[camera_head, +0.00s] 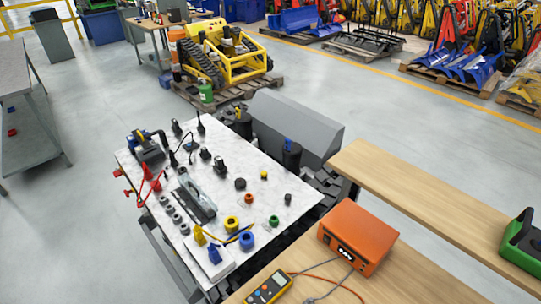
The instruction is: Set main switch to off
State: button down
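I cannot pick out the main switch for certain. Several small black switch-like parts (220,165) stand on a white-topped workbench (262,222) in the head view. Red parts (128,192) stick out at its left edge, and I cannot tell what they are. A yellow tracked carrier (235,62) stands on a wooden pallet (240,90) farther back; no switch on it can be made out at this size. My gripper is not in view.
An orange box (357,235) and a yellow multimeter (268,288) with cables are on a wooden bench (400,285). A second wooden top (425,195) carries a green-black case (525,240). A grey box-shaped body (297,122) is behind the workbench. Open floor (410,115) lies beyond.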

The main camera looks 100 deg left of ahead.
aim_at(118, 174)
jog(key=u, duration=4.3)
jog(key=i+j+z, duration=0.3)
jog(key=i+j, duration=0.35)
jog(key=i, duration=0.4)
jog(key=i+j+z, duration=0.25)
jog(key=i+j, duration=0.65)
jog(key=i+j+z, duration=0.3)
jog(key=i+j, duration=0.6)
jog(key=j, duration=0.2)
